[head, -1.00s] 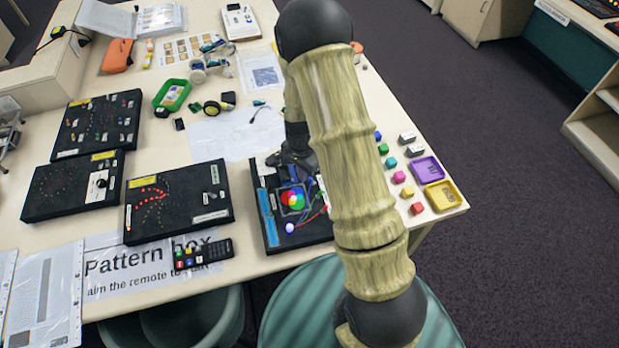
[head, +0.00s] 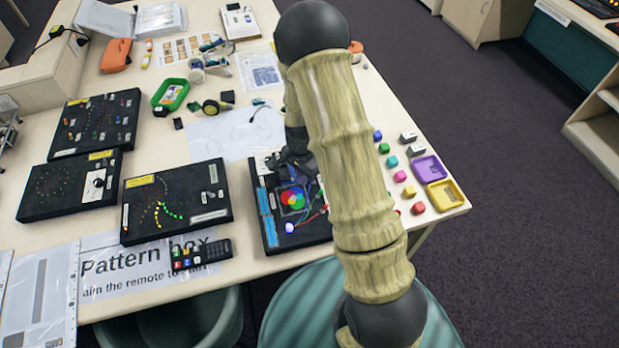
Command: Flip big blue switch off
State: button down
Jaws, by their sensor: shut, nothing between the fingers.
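A black board (head: 283,243) at the table's front edge carries a red, green and blue disc (head: 292,200), a small glowing white-blue light (head: 290,227), loose wires and blue strips (head: 266,205) along its left side. I cannot clearly pick out a big blue switch; my arm covers the board's right part. My gripper (head: 285,163) is shut and empty, at the board's far edge just beyond the disc. It is dark and partly hidden by my arm, and I cannot tell whether it touches the board.
A black pattern box (head: 172,222) with lit yellow and green dots stands left of the board. A black remote (head: 201,255) lies in front of it. Small coloured blocks, a purple tray (head: 429,170) and a yellow tray (head: 446,195) are to the right of my arm.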

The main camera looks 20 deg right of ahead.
jog(key=shift+f+b, duration=0.45)
jog(key=shift+f, duration=0.25)
jog(key=shift+d, duration=0.8)
jog(key=shift+r, duration=0.15)
notch_tip(320, 180, up, 7)
jog(key=p, duration=0.5)
jog(key=shift+a, duration=0.35)
dwell(0.5)
jog(key=s+r+n+t+b, duration=0.2)
jog(key=s+r+n+b, duration=0.3)
jog(key=s+r+n, duration=0.7)
jog(key=shift+s+a+r+t, duration=0.3)
jog(key=shift+s+a+r, duration=0.25)
jog(key=shift+s, duration=0.65)
